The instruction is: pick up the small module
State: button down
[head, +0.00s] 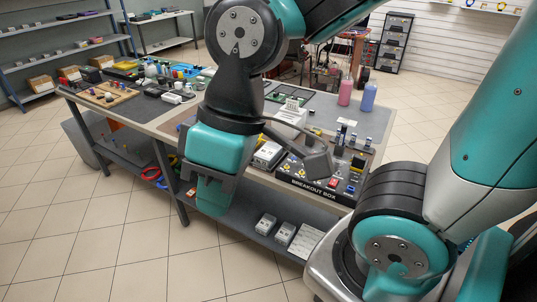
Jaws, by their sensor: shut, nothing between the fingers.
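My gripper (213,198) points down in front of the long workbench (335,205). It is shut and empty, and its tips are hard to make out. I cannot tell for certain which thing is the small module. Two small pale modules, one (266,224) to the left and one (286,233) to the right, lie on the lower shelf, to the right of my gripper and apart from it. A white boxy unit (268,154) on the bench top is partly hidden by my arm.
The breakout box (315,190) with its switches stands at the bench's front edge. Pink (346,92) and blue (368,97) bottles stand behind it. Red-handled tools (151,173) lie on the lower shelf at left. The tiled floor (110,245) in front is clear.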

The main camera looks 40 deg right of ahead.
aim_at(266, 156)
jog(key=u, duration=0.35)
jog(key=i, duration=1.3)
jog(key=z, duration=2.45)
